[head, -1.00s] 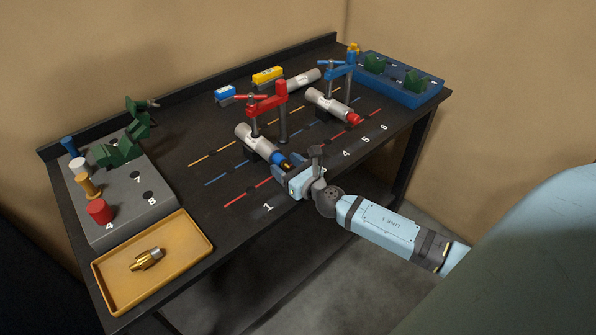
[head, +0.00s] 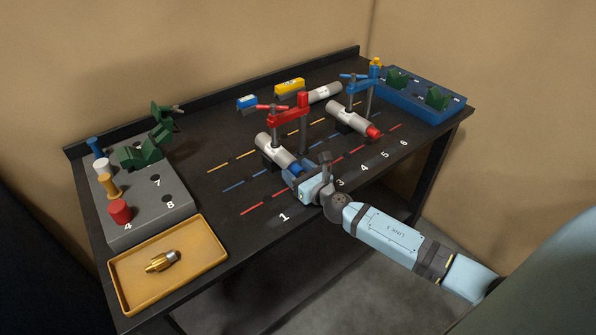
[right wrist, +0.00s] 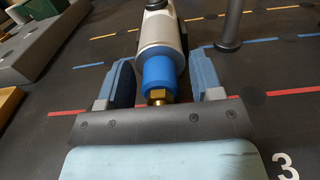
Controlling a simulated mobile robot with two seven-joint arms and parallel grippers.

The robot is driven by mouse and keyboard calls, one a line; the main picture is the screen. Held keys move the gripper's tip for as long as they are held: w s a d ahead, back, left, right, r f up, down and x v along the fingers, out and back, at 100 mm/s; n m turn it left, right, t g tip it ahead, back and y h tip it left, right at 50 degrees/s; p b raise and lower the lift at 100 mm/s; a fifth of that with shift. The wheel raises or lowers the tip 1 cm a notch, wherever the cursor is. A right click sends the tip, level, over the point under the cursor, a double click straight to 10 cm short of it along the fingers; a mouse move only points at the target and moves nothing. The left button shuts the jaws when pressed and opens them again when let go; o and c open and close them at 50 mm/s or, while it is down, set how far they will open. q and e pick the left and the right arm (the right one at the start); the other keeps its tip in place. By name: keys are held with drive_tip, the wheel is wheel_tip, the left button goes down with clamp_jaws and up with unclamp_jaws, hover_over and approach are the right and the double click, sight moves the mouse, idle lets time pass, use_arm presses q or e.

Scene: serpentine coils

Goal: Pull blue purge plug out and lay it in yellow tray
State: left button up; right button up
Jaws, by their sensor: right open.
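The blue purge plug (right wrist: 159,74) sits in the near end of a grey cylinder (right wrist: 158,28), with a brass tip facing me. In the head view the plug (head: 291,168) is partly hidden by my gripper. My right gripper (right wrist: 166,80) is open, with its blue fingers on either side of the plug and gaps visible on both sides. In the head view the right gripper (head: 301,178) is at the end of the cylinder under the red clamp (head: 288,117). The yellow tray (head: 212,268) lies at the front left and holds a brass fitting (head: 163,261). My left gripper is not in view.
A grey block (head: 150,218) with coloured plugs and green holders stands behind the tray. Another cylinder with a red end (head: 374,132) sits under a blue clamp (head: 362,85). A blue rack (head: 421,102) stands at the back right. The table between tray and clamps is clear.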

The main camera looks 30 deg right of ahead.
drive_tip(key=c, duration=0.9)
drive_tip(key=shift+o, duration=0.2)
drive_tip(key=shift+s, duration=0.35)
drive_tip(key=shift+s+d, duration=0.15)
drive_tip(key=shift+s, duration=1.2)
drive_tip(key=shift+s+d, duration=0.1)
drive_tip(key=shift+s, duration=1.2)
drive_tip(key=w+a+r+h, duration=0.1)
drive_tip(key=w+a+r, duration=0.2)
drive_tip(key=a+r, duration=0.85)
drive_tip(key=s+a+r+p, duration=0.1)
drive_tip(key=s+r+p, duration=0.7)
drive_tip(key=s+p, duration=0.2)
drive_tip(key=shift+s+a+m+p, duration=0.15)
drive_tip(key=shift+m+p, duration=0.25)
drive_tip(key=shift+p, duration=0.5)
